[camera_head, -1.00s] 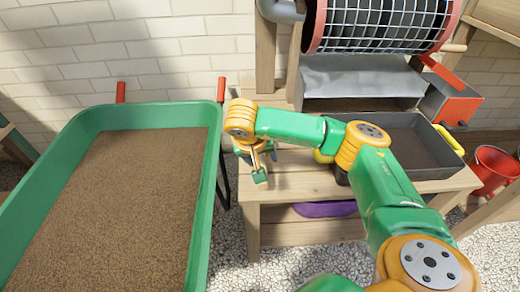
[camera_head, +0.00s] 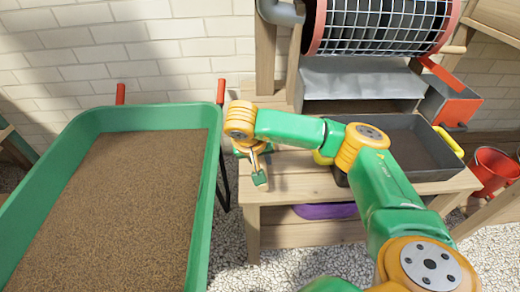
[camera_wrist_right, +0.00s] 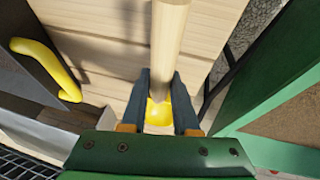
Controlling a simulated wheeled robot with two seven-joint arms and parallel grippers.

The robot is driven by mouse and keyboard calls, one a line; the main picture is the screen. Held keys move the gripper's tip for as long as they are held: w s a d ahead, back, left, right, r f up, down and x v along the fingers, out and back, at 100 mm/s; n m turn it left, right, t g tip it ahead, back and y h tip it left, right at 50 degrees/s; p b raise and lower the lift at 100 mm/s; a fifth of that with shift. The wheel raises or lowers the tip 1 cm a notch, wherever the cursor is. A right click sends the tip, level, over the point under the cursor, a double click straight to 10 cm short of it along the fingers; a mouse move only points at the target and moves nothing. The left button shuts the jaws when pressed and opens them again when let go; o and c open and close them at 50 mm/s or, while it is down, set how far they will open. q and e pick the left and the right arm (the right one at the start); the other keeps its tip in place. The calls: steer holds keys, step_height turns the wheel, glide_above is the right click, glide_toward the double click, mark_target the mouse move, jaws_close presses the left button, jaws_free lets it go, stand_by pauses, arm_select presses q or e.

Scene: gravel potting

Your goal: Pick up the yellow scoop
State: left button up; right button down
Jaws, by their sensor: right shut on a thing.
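The yellow scoop shows in the right wrist view, with its pale wooden handle (camera_wrist_right: 168,38) running up the picture and its yellow head (camera_wrist_right: 158,113) low between the fingers. My right gripper (camera_wrist_right: 161,88) is shut on the scoop, one dark finger on each side of it. In the head view my right gripper (camera_head: 259,176) is over the left end of the wooden bench (camera_head: 300,184), beside the green barrow. The scoop is mostly hidden there by my wrist and fingers. My left gripper is not in view.
The green barrow (camera_head: 211,180), full of brown soil, stands left of the bench. A dark tray (camera_head: 440,160) with yellow handles sits on the bench behind my right arm. A mesh drum (camera_head: 385,25) is above, and a red bucket (camera_head: 490,172) stands far right.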

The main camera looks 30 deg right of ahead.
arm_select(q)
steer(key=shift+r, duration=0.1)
arm_select(e)
steer(key=shift+r, duration=0.1)
stand_by(0.7)
steer(key=shift+r, duration=0.35)
step_height(320, 180, up, 3)
steer(key=shift+f+p, duration=0.1)
steer(key=shift+p, duration=0.8)
arm_select(q)
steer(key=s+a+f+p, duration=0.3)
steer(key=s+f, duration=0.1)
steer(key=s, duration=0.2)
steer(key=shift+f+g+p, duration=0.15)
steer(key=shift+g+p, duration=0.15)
steer(key=shift+p, duration=0.1)
arm_select(e)
steer(key=s+a+r, duration=0.1)
steer(key=s+r, duration=0.8)
steer(key=s, duration=0.5)
steer(key=shift+r, duration=0.15)
